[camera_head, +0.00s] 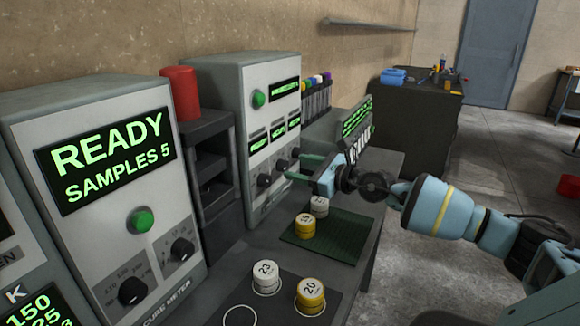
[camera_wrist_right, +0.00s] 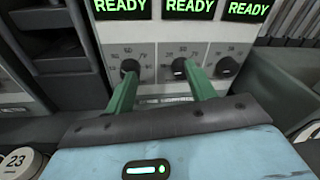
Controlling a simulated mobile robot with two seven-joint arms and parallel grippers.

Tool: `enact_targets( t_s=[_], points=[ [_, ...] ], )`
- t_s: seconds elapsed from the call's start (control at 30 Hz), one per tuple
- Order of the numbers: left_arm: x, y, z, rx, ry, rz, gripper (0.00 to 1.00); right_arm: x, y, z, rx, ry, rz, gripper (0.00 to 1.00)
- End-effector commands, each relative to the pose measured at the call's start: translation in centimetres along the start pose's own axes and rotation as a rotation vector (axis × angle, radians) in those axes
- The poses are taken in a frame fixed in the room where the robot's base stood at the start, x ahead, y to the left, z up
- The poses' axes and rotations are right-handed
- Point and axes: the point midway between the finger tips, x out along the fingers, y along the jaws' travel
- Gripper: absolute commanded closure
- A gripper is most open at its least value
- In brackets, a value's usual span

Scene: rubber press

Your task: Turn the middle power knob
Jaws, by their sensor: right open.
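The grey press unit (camera_head: 218,82) has a row of three dark knobs low on its front. The middle power knob (camera_head: 281,167) also shows in the right wrist view (camera_wrist_right: 180,68), below the middle READY display. My right gripper (camera_head: 294,167) is open in front of this row, its green fingers pointing at the panel. In the right wrist view, the fingers (camera_wrist_right: 163,74) reach on either side of the middle knob, which sits closer to the right finger. The left finger overlaps the left knob (camera_wrist_right: 130,68). I cannot tell whether either finger touches a knob. My left gripper is not in view.
The right knob (camera_wrist_right: 228,67) is just beyond the right finger. Yellow and white numbered containers (camera_head: 310,293) stand on the bench below, some on a green mat (camera_head: 338,244). A cure meter (camera_head: 95,110) stands at the left. A small display (camera_head: 356,122) is behind my gripper.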

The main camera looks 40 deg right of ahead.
Motion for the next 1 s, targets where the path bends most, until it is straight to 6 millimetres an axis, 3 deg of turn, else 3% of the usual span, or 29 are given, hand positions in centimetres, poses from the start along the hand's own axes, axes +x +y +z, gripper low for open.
enact_targets(
  t_s=[0.2,0.4,0.77,1.0],
  points=[
    [-0.2,0.0,-0.2,0.001,0.004,-0.001,0.64,-0.4,-1.5,-1.6,-0.488,0.115,-0.010,0.45],
    [-0.2,0.0,-0.3,0.001,0.004,-0.001,0.64,-0.7,-2.6,-2.5,-0.713,0.175,-0.014,0.45],
    [-0.2,0.0,-0.2,0.002,0.002,-0.001,0.64,-0.4,-2.7,-2.7,-0.741,0.183,-0.015,0.45],
    [-0.1,0.0,0.1,0.001,-0.002,0.000,0.64,1.5,-2.9,-3.0,-0.739,0.180,-0.016,0.45]
  ],
)
